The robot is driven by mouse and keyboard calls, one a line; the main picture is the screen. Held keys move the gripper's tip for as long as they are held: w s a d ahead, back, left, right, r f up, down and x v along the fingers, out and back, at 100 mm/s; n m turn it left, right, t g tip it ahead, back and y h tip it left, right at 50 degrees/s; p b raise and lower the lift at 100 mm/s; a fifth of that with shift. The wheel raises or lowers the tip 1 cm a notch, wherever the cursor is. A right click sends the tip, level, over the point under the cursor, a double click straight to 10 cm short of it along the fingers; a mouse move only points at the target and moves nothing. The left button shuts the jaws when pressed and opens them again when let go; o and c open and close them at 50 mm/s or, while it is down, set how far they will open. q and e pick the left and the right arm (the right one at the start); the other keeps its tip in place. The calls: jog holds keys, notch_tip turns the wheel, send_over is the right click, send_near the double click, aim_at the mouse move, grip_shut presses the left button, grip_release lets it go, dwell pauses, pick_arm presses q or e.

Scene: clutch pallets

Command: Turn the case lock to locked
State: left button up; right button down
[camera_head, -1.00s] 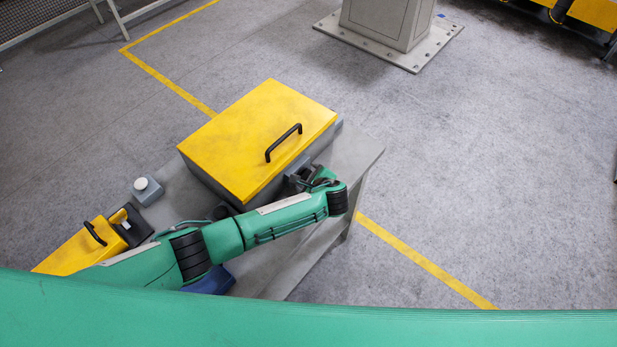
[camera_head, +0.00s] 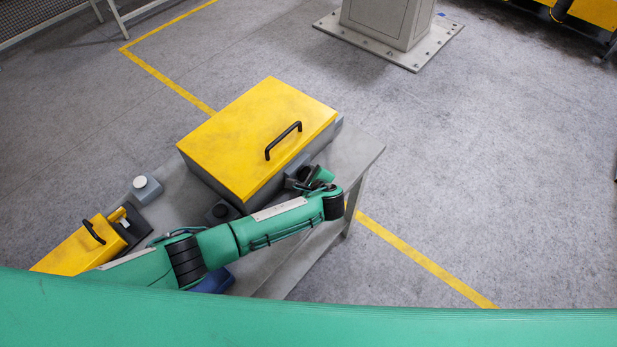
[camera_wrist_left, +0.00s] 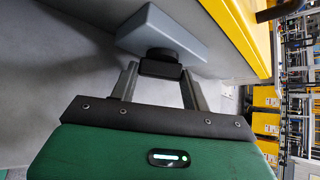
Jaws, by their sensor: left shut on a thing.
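The yellow-lidded grey case (camera_head: 258,135) stands on the grey table with its lid down and a black handle on top. Its lock shows in the left wrist view as a grey block with a black knob (camera_wrist_left: 160,66) on the case's side. My left gripper (camera_wrist_left: 160,80) is shut on this knob, one finger on each side. In the head view my left gripper (camera_head: 303,178) is at the case's front right side, and the wrist partly hides the lock. The lock's markings cannot be read. My right gripper is not in view.
A small grey box with a white button (camera_head: 146,188) stands left of the case. A smaller yellow case (camera_head: 75,250) lies at the table's left end. A dark block (camera_head: 221,212) sits by the case's front. The table's right end (camera_head: 350,155) is bare.

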pick_arm(q)
jog(key=shift+s+f+n+t+b, duration=0.1)
jog(key=shift+f+n+t+b, duration=0.35)
jog(key=shift+b, duration=0.2)
jog(key=n+t+h+b, duration=0.1)
jog(key=t+b, duration=0.1)
jog(key=b, duration=0.1)
jog(key=shift+a+b, duration=0.1)
jog(key=shift+b, duration=0.2)
jog(key=shift+n+t+b, duration=0.25)
jog(key=shift+t+b, duration=0.1)
jog(key=shift+b, duration=0.3)
jog(key=shift+r+b, duration=0.15)
jog(key=shift+b, duration=0.2)
jog(key=o, duration=1)
